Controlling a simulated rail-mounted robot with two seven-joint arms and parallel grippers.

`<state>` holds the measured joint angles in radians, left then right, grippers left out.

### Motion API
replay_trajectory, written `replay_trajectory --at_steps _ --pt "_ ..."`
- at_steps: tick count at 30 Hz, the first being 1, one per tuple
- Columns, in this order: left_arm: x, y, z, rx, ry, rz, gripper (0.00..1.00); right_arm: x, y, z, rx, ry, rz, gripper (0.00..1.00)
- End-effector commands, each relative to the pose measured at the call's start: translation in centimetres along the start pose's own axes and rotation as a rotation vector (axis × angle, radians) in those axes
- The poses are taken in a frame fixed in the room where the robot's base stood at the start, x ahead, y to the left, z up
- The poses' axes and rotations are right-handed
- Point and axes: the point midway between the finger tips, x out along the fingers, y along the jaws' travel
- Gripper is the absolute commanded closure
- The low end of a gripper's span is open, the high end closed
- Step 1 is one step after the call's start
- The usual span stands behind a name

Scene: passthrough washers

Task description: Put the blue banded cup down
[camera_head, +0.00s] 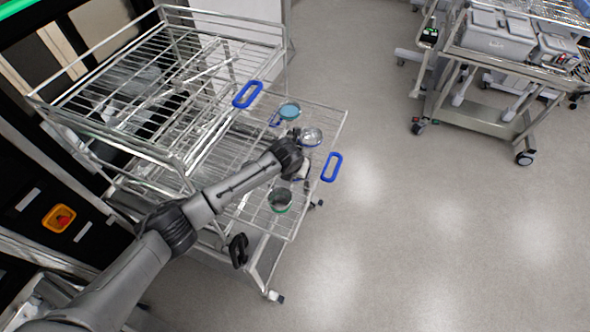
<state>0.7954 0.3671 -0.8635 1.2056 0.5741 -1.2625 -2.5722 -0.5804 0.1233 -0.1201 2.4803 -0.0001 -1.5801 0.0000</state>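A steel cup (311,136) with what looks like a blue band stands out just beyond my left wrist, over the lower wire shelf. A cup with a teal-blue inside (289,111) is behind it, and a green-rimmed cup (280,200) is nearer, both on the shelf. My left arm comes in from the lower left. My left gripper (299,147) is at the near side of the steel cup, mostly hidden by the wrist. I cannot tell whether its fingers hold the cup or whether the cup touches the shelf. My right gripper is not in view.
Another cart (485,60) with grey boxes stands at the upper right. The floor (440,220) between is clear.

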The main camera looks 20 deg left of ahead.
Motion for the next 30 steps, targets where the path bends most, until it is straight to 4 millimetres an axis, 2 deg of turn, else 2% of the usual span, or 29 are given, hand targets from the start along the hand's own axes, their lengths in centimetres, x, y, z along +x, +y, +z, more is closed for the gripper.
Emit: replay_trajectory --at_steps 14,15,23,30 --pt "0.81 -0.01 -0.32 0.001 -0.001 0.000 0.56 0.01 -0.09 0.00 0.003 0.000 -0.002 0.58" --pt "0.86 -0.01 -0.35 0.001 -0.001 0.000 0.26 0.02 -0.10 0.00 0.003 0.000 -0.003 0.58" --pt "0.80 -0.01 -0.33 0.000 -0.001 0.000 0.01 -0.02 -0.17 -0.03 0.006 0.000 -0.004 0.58" --pt "0.70 -0.01 -0.29 0.000 -0.001 0.000 0.01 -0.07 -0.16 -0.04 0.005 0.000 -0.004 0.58"
